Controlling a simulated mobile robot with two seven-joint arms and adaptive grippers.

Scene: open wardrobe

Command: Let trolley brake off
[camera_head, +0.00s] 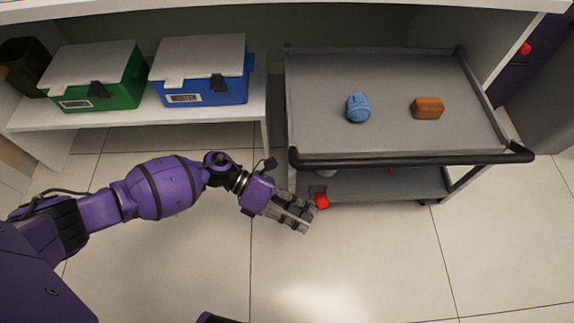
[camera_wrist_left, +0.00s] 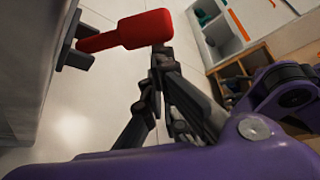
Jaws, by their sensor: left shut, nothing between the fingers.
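The grey trolley (camera_head: 320,95) stands under the white shelf, with a black handle bar (camera_head: 410,158) along its near edge. A red brake pedal (camera_head: 321,201) sticks out low at its near left corner. In the left wrist view the red pedal (camera_wrist_left: 140,31) shows large, on a dark mount at the trolley's side. My left gripper (camera_head: 310,219) is shut and empty, right beside the pedal. In the left wrist view its fingertips (camera_wrist_left: 161,52) are at the pedal's broad end; I cannot tell if they touch. My right gripper is not in view.
A blue backpack-like item (camera_head: 358,108) and an orange-brown block (camera_head: 428,108) lie on the trolley's top. A green box (camera_head: 92,78) and a blue box (camera_head: 201,71) stand on the white shelf (camera_head: 190,113) at left. The tiled floor in front is clear.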

